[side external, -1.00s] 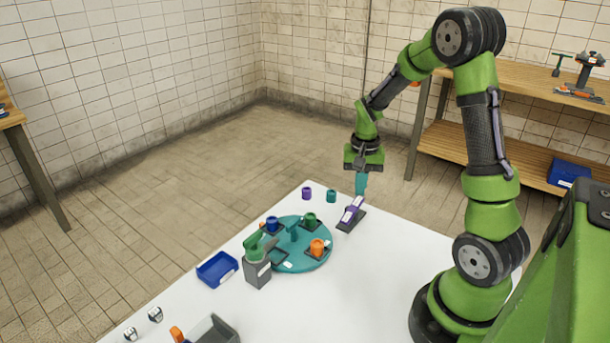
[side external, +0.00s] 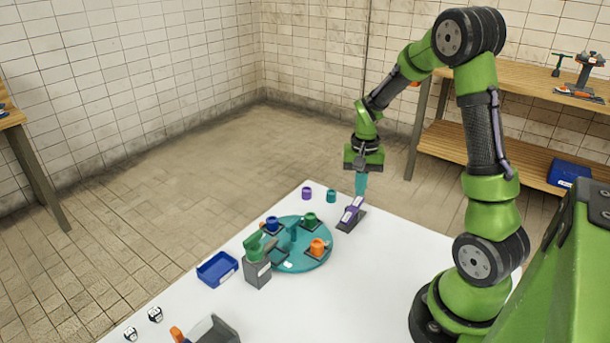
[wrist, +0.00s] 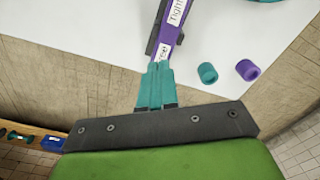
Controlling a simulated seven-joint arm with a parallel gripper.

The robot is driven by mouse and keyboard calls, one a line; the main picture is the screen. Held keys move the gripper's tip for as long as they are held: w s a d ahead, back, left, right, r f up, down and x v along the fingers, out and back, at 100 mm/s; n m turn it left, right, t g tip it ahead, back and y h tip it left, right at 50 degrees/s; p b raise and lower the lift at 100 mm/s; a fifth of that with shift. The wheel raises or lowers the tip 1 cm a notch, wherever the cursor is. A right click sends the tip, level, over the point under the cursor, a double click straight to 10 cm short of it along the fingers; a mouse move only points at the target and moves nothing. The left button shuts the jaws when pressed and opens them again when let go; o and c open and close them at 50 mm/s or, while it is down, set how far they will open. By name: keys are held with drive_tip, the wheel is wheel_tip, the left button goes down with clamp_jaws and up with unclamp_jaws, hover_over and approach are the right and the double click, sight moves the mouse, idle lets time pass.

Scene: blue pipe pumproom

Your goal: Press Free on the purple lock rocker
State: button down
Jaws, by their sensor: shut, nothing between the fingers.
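The purple lock rocker (side external: 354,209) sits on a dark base near the far corner of the white table. In the wrist view the rocker (wrist: 168,36) carries a white "Tight" label on its farther part and a partly covered label, apparently "Free", beside my fingertips. My gripper (side external: 361,195) points down over the far end of the rocker, its teal fingers together and empty. In the wrist view my gripper (wrist: 158,68) is at the labelled "Free" end. The fingertips look very close to or touching it; contact cannot be told for certain.
A purple cup (side external: 306,193) and a teal cup (side external: 331,196) stand left of the rocker. A teal turntable (side external: 318,262) with coloured pieces, a grey block with a green top (side external: 257,272) and a blue tray (side external: 217,269) are nearer. The table between rocker and arm base is clear.

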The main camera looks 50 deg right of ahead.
sight(359, 200)
drive_tip(key=shift+f, duration=0.15)
drive_tip(key=shift+f, duration=1.55)
drive_tip(key=shift+r, duration=4.35)
drive_tip(key=s+a+r+n+t, duration=0.2)
drive_tip(key=a+r, duration=0.2)
drive_tip(key=a, duration=0.3)
drive_tip(key=s+a+r+n+t+y, duration=0.1)
drive_tip(key=s+a+r+n+t, duration=0.1)
drive_tip(key=a, duration=0.6)
drive_tip(key=s+a+r+n+t+y, duration=0.1)
drive_tip(key=s+a+r+n+t, duration=0.2)
drive_tip(key=a+r, duration=0.3)
drive_tip(key=shift+s+a+r+n, duration=0.2)
drive_tip(key=shift+s+a+n, duration=0.3)
drive_tip(key=shift+a, duration=0.15)
